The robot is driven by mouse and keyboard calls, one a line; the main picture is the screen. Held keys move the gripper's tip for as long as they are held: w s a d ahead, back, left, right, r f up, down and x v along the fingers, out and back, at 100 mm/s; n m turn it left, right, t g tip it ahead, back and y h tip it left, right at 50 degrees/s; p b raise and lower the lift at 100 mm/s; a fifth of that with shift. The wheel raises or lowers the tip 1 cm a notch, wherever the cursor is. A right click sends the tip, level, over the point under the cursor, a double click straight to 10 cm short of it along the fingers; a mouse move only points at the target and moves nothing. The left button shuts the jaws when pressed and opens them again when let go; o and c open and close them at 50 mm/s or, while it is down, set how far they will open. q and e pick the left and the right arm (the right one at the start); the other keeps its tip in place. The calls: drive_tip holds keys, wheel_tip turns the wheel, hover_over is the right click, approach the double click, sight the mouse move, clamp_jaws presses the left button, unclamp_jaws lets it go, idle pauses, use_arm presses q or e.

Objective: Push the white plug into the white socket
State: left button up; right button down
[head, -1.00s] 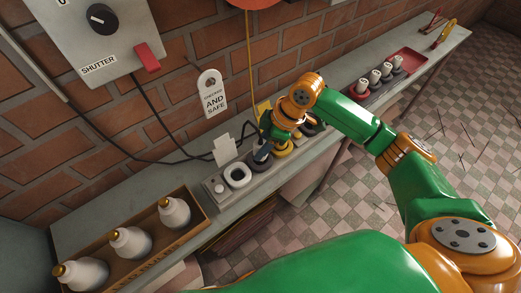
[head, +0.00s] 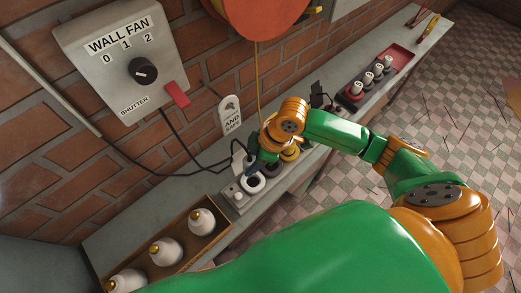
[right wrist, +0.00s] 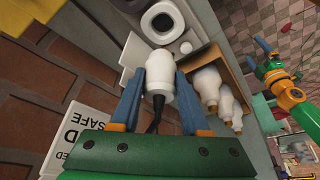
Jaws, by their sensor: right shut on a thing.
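The white plug (right wrist: 160,73) with a black cord is between the blue fingers of my right gripper (right wrist: 159,88), which is shut on it. The white socket (right wrist: 162,20) is a ring with a dark hole, just beyond the plug's front end; the two look apart. In the head view the white socket (head: 253,182) lies on the bench strip, just below my right gripper (head: 262,158), whose hand hides the plug. My left gripper (right wrist: 262,58) shows small at the right of the right wrist view, its fingers apart; it is outside the head view.
A dark socket (head: 270,170) and a yellow socket (head: 290,153) sit beside the white one. A white upright block (head: 240,155) stands behind it. A wooden tray (head: 205,243) with white bottles is at the left. The brick wall with a control box (head: 122,55) borders the bench.

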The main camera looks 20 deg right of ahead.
drive_tip(key=shift+w+a+f, duration=0.25)
drive_tip(key=shift+w+f, duration=0.05)
drive_tip(key=shift+f, duration=0.1)
drive_tip(key=shift+f+b, duration=0.35)
drive_tip(key=f+b, duration=0.1)
drive_tip(key=s+d+f+b, duration=0.1)
drive_tip(key=b, duration=0.1)
drive_tip(key=shift+s+d+f, duration=0.1)
drive_tip(key=shift+d, duration=0.05)
wheel_tip(320, 180, down, 2)
drive_tip(key=shift+f+b, duration=0.1)
drive_tip(key=shift+b, duration=1.05)
drive_tip(key=shift+w+a+f+b, duration=0.3)
drive_tip(key=shift+f+b, duration=0.05)
drive_tip(key=shift+b, duration=0.1)
use_arm(q)
wheel_tip(320, 180, down, 6)
drive_tip(key=shift+r, duration=0.2)
use_arm(e)
drive_tip(key=shift+s+d+r, duration=0.1)
drive_tip(key=shift+r, duration=0.05)
use_arm(q)
drive_tip(key=shift+d, duration=0.1)
drive_tip(key=shift+r, duration=0.2)
drive_tip(key=shift+r+p, duration=0.25)
drive_tip(key=shift+p, duration=0.25)
